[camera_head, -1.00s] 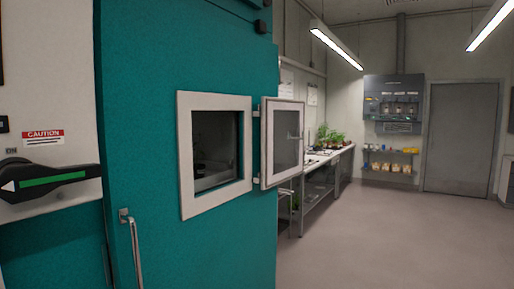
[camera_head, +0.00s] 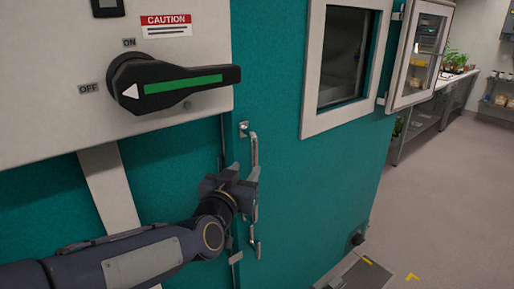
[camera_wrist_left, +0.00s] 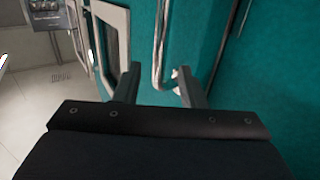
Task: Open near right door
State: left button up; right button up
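The teal chamber door (camera_head: 290,175) looks shut, with a vertical metal bar handle (camera_head: 254,150) near its left edge. My left gripper (camera_head: 252,177) is at the middle of this handle. In the left wrist view, the two fingers of my left gripper (camera_wrist_left: 159,72) stand apart, with the handle (camera_wrist_left: 160,45) showing between them. They do not look closed on it, and contact cannot be told. A small framed window hatch (camera_head: 418,52) on the chamber stands swung open to the right of a window opening (camera_head: 312,70). My right gripper is not in view.
A black rotary switch lever (camera_head: 175,82) with a green stripe sits on a pale panel (camera_head: 50,125), above my left arm. A caution label (camera_head: 166,26) is above it. A bench with plants (camera_head: 440,100) stands at the back right. The floor (camera_head: 450,190) at right is open.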

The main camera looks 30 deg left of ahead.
aim_at(253, 158)
pick_arm(q)
jog(key=shift+w+a+r, duration=0.15)
jog(key=shift+w, duration=0.25)
jog(key=w, duration=0.2)
jog(key=w+p, duration=0.1)
jog(key=w, duration=0.1)
jog(key=w+a, duration=0.1)
jog(key=w, duration=0.1)
jog(key=shift+w+a, duration=0.1)
jog(key=shift+w, duration=0.3)
grip_shut()
